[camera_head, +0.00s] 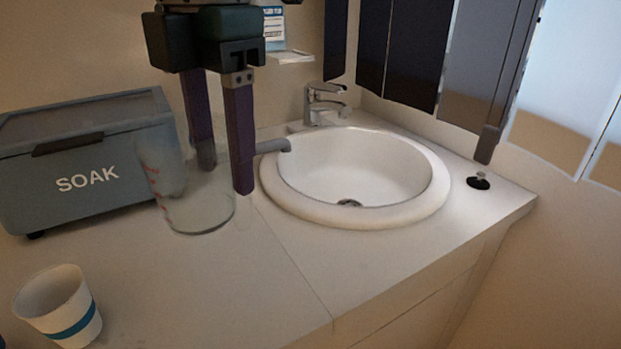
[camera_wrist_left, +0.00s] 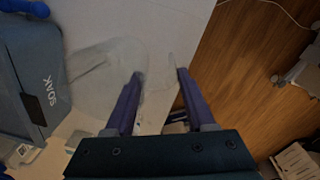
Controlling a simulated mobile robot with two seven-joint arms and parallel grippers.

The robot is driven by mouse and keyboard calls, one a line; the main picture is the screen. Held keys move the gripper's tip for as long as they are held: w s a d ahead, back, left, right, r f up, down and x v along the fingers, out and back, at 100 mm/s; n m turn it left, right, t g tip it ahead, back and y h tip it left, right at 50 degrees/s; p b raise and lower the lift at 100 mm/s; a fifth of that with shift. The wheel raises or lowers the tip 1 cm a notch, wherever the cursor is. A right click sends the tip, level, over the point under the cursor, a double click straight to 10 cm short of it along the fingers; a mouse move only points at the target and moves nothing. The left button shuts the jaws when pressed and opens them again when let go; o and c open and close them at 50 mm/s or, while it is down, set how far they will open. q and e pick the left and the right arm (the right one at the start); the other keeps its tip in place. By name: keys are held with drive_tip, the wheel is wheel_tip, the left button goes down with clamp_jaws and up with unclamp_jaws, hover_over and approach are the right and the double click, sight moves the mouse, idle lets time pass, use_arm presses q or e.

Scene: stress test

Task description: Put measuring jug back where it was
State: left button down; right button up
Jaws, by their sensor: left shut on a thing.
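The measuring jug (camera_head: 192,208) is clear glass with red markings on its side. In the head view it is upright in front of the SOAK box, left of the sink. I cannot tell whether its base touches the counter. My left gripper (camera_head: 225,178) reaches down from above, its purple fingers at the jug's right side, shut on the jug. In the left wrist view the jug (camera_wrist_left: 105,78) is a faint clear shape left of the fingertips (camera_wrist_left: 160,76). The fingers hide part of its right side. My right gripper is not in view.
The blue-grey SOAK box (camera_head: 85,160) stands behind and left of the jug. A white cup (camera_head: 58,303) with a blue band is at front left. The round sink (camera_head: 410,210) and its tap (camera_head: 325,100) are to the right. The counter's front middle (camera_head: 225,290) is clear.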

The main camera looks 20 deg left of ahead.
use_arm(q)
wheel_tip(320, 180, down, 10)
drive_tip(key=shift+r, duration=0.2)
drive_tip(key=shift+a+f, duration=0.1)
